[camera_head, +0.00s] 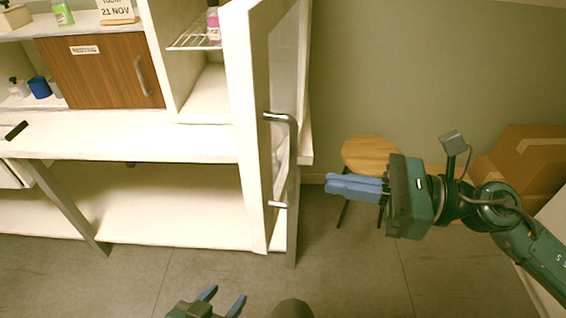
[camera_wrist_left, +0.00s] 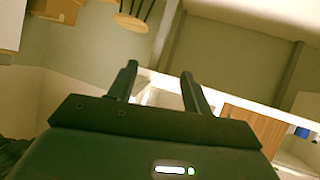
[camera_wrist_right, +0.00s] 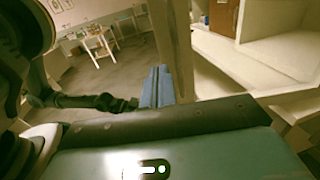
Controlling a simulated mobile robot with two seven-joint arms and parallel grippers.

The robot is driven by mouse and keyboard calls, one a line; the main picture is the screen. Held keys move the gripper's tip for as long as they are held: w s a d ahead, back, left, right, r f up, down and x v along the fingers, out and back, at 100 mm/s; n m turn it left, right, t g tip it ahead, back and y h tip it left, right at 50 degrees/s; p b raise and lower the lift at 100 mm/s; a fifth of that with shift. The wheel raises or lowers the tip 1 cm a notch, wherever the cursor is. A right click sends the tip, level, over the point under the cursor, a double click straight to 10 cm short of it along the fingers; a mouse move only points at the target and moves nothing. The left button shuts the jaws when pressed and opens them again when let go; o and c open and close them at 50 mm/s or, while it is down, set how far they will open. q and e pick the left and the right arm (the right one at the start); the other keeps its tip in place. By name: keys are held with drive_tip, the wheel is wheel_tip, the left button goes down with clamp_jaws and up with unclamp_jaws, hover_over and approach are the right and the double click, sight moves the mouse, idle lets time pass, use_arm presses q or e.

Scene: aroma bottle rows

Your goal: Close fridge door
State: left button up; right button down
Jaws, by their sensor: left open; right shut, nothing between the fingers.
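The fridge door (camera_head: 245,130), a white frame with a glass pane and a metal bar handle (camera_head: 293,160), stands open and juts out from the fridge (camera_head: 205,92). Part of the fridge's inside shows left of the door, with a wire shelf (camera_head: 190,38) and a pink bottle (camera_head: 213,25). My right gripper (camera_head: 328,188) is shut and empty. It is right of the door, on the handle side, apart from the handle in the head view. Its shut fingers also show in the right wrist view (camera_wrist_right: 157,85). My left gripper (camera_head: 226,300) is open and empty, low in front of the door.
A white counter (camera_head: 130,135) with a lower shelf runs left of the door. A wooden cabinet (camera_head: 100,70) and small bottles stand on the left. A round wooden stool (camera_head: 372,155) and cardboard boxes (camera_head: 525,160) stand to the right. Floor in front is clear.

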sight(262, 171)
drive_tip(key=a+p, duration=0.1)
drive_tip(key=a, duration=0.1)
drive_tip(key=w+a+p, duration=0.1)
drive_tip(key=a, duration=0.2)
drive_tip(key=a+p, duration=0.1)
drive_tip(key=a, duration=0.1)
drive_tip(key=shift+w+a+r, duration=0.2)
drive_tip(key=shift+w+a, duration=0.1)
drive_tip(key=shift+w+a+f+p, duration=0.1)
drive_tip(key=shift+a+f+p, duration=0.15)
drive_tip(key=shift+a, duration=0.3)
use_arm(q)
drive_tip(key=shift+s+a+r+g+y, duration=0.15)
drive_tip(key=shift+a+r+g+y, duration=0.25)
drive_tip(key=shift+a, duration=0.3)
drive_tip(key=shift+d+r, duration=0.1)
drive_tip(key=shift+r, duration=0.1)
use_arm(e)
drive_tip(key=shift+a, duration=0.1)
